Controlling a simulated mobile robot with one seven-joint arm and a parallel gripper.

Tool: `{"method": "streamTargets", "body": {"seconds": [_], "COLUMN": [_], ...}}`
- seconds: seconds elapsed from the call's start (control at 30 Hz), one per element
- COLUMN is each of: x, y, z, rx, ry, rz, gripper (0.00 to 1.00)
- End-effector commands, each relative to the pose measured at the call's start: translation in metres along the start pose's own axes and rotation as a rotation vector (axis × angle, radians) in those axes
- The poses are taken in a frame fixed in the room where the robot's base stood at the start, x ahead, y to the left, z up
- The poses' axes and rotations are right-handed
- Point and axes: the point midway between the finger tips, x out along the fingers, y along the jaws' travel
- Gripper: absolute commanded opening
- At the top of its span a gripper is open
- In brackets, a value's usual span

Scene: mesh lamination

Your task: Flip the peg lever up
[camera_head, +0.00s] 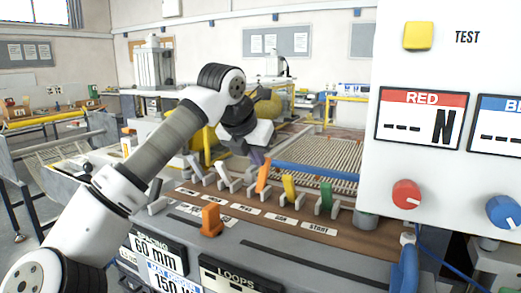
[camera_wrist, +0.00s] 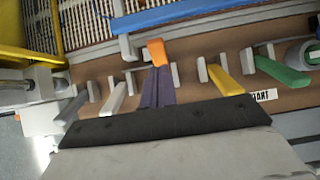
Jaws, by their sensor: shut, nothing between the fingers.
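A row of small levers sits on the brown strip of the console. An orange lever (camera_head: 263,176) stands up in the middle of the row, leaning slightly. Yellow (camera_head: 289,187) and green (camera_head: 325,198) levers are to its right, and pale grey levers (camera_head: 222,174) to its left. The labels are too small to tell which one is the peg lever. My gripper (camera_head: 257,158) has purple fingers, shut and empty, right behind the orange lever. In the wrist view the fingertips (camera_wrist: 158,72) reach the orange lever's end (camera_wrist: 157,52); I cannot tell whether they touch.
A separate orange handle (camera_head: 211,220) stands in a slot nearer the front. A white control box (camera_head: 450,140) with red (camera_head: 406,194) and blue (camera_head: 504,211) knobs rises at the right. A blue bar (camera_head: 315,172) and wire mesh (camera_head: 325,152) lie behind the levers.

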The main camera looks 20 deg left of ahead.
Motion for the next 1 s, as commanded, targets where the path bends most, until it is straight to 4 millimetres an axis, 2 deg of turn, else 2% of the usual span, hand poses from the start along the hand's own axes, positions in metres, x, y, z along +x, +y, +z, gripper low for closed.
{"method": "streamTargets", "body": {"seconds": [0.17,0.3,0.63,1.0], "x": [0.004,0.011,0.024,0.029], "y": [0.000,-0.001,-0.001,-0.001], "z": [0.015,0.024,0.030,0.032], "rx": [0.001,0.002,0.002,0.002], "ry": [0.002,0.100,0.135,0.133], "rz": [0.001,0.002,0.000,0.001], "gripper": [0.00,0.00,0.00,0.00]}}
